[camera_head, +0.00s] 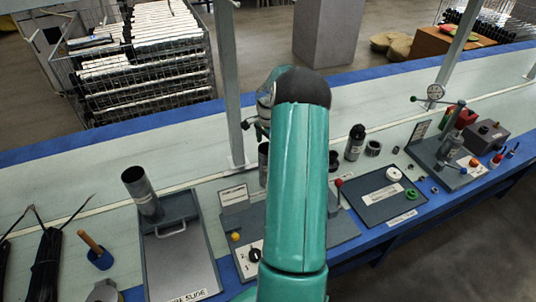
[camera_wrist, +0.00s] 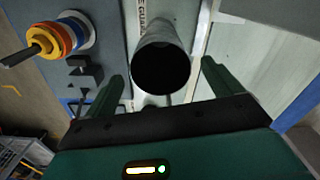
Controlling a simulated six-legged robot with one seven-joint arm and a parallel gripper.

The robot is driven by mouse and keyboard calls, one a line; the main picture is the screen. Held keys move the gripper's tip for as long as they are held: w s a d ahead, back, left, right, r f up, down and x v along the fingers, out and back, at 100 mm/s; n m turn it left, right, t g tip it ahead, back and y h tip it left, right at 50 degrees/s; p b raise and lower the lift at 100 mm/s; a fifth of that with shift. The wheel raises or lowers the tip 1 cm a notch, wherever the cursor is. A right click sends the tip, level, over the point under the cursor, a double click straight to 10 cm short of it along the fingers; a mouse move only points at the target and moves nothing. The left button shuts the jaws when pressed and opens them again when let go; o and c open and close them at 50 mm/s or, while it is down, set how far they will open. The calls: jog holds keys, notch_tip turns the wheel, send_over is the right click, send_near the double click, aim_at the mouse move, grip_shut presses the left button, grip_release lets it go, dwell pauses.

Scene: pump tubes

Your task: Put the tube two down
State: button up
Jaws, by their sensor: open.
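In the wrist view my gripper (camera_wrist: 161,74) is open, with one green finger on each side of a grey metal tube (camera_wrist: 160,50). The tube's dark round mouth faces the camera, and gaps show between it and both fingers. In the head view a dark-mouthed tube (camera_head: 264,161) stands partly hidden behind my green arm, and my gripper's fingers are hidden there. I cannot read a number on either tube.
A plate with green and white rings (camera_head: 386,197) and a short black cylinder (camera_head: 355,142) lie right of my arm. A gauge stand (camera_head: 450,148) is farther right. A wooden-handled tool (camera_head: 95,250) stands at the left. The wrist view shows stacked coloured rings (camera_wrist: 62,36).

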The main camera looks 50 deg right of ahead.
jog(key=w+a+r+n+h, duration=0.1)
jog(key=w+a+r+n, duration=0.1)
jog(key=a+r, duration=0.5)
jog(key=w+a+r+n, duration=0.25)
jog(key=a+r, duration=0.25)
jog(key=r, duration=0.3)
jog(key=s+a+r+n+t, duration=0.1)
jog(key=a+r+n, duration=0.2)
jog(key=a+r, duration=0.35)
jog(key=s+a+r+n+t, duration=0.1)
jog(key=a+r+n, duration=0.2)
jog(key=a, duration=0.7)
jog(key=s+a+r+n+t+y, duration=0.1)
jog(key=s+a+r+n+t, duration=0.1)
jog(key=s+a+n, duration=0.8)
jog(key=s+a+t, duration=0.1)
jog(key=s+a, duration=0.5)
jog(key=a, duration=0.4)
jog(key=shift+s+n+t, duration=0.25)
jog(key=shift+n+t, duration=0.05)
jog(key=shift+n, duration=0.05)
jog(key=shift+a+r, duration=0.1)
